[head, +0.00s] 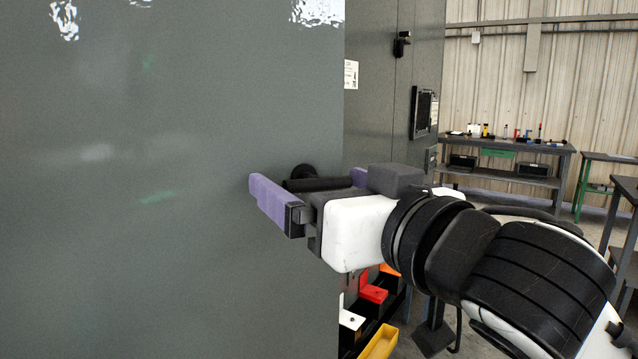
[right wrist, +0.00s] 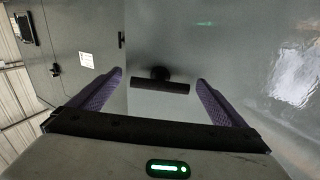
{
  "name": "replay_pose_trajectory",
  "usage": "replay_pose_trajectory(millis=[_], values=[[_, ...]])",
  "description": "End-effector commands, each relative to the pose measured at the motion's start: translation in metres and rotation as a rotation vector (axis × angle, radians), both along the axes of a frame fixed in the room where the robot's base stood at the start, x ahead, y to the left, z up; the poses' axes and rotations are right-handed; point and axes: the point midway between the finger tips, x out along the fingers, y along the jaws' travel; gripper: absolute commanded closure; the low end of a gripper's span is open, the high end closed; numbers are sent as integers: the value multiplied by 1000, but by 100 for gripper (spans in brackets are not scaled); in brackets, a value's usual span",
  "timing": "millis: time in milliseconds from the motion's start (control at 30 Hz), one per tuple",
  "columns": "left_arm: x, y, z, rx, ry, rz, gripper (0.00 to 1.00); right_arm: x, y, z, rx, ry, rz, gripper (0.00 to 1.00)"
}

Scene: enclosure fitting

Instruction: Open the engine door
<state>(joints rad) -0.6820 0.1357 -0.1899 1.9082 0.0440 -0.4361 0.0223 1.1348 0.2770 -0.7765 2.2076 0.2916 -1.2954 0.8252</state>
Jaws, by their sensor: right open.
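A large flat grey door panel (head: 150,200) fills the left of the head view; it also shows in the right wrist view (right wrist: 225,50). Its black handle (head: 305,172), a bar on a round mount, is near the panel's right edge. My right gripper (head: 306,181) is open, with one purple finger on either side of the handle. In the right wrist view the handle bar (right wrist: 160,86) lies between the spread fingers, with space at both ends. I cannot tell whether the door is ajar. My left gripper is not in view.
Beyond the panel's edge stands a grey enclosure wall (head: 372,120) with a black latch (head: 402,43) and a dark vent (head: 423,112). Below my right arm are a red bin (head: 374,292) and a yellow bin (head: 380,342). A workbench (head: 510,172) with tools stands at the back right.

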Motion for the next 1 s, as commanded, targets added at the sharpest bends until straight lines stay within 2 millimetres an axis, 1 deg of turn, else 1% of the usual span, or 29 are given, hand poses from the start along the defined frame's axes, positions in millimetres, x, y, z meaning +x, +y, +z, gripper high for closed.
replay_pose_trajectory(millis=[167,300,433,533,700,933,967,1000], values=[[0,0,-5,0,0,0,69,-20,-13,-1,1,-3,2,4],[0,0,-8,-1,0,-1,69,-44,-29,-1,1,-4,2,4],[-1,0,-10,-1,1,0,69,-64,-42,0,2,-5,2,4],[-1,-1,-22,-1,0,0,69,-75,-49,-2,3,-6,2,4],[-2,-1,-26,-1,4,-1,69,-84,-55,-1,0,-2,2,4],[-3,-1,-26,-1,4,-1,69,-84,-55,0,0,-1,1,4],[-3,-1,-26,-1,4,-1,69,-84,-55,0,0,-1,1,7],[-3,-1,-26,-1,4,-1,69,-84,-55,0,1,0,1,14]])
